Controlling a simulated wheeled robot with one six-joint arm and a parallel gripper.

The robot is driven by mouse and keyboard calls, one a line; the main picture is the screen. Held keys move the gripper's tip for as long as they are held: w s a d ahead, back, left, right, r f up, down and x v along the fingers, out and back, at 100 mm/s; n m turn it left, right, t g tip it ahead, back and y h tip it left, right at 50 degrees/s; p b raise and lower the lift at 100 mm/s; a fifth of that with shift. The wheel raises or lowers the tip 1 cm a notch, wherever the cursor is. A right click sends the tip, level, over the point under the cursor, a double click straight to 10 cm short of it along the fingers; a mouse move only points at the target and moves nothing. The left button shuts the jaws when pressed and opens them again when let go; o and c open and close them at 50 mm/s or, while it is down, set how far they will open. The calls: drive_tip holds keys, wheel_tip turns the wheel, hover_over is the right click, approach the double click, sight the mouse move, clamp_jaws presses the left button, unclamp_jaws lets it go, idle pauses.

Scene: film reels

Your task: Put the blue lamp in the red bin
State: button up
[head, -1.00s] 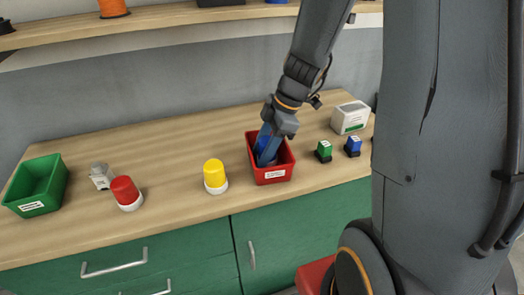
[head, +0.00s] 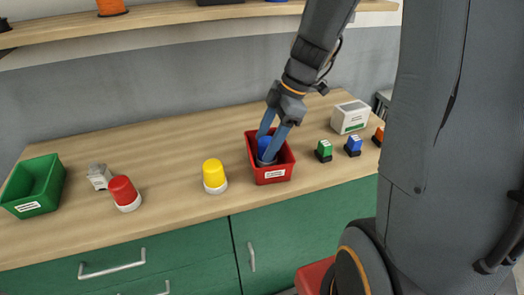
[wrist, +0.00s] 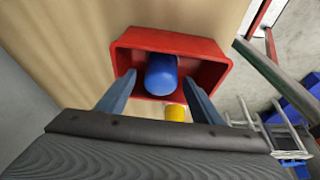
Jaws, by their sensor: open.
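The blue lamp (head: 264,146) is inside the red bin (head: 272,175) on the wooden counter. In the wrist view the lamp (wrist: 161,74) lies within the walls of the bin (wrist: 205,48). My gripper (head: 273,134) is above the bin with its fingers spread apart. In the wrist view the two fingers stand to the left and right of the lamp, with gaps between them and it. The lamp's lower end is partly hidden by the bin wall and a finger.
A yellow lamp (head: 214,174) and a red lamp (head: 124,193) stand left of the bin. A green bin (head: 36,184) is at the far left. Green (head: 324,150) and blue (head: 353,145) buttons and a white box (head: 350,116) are to the right.

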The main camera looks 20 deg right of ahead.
drive_tip(key=b+v, duration=0.1)
drive_tip(key=v, duration=0.7)
drive_tip(key=shift+d+r, duration=0.1)
drive_tip(key=shift+r, duration=0.05)
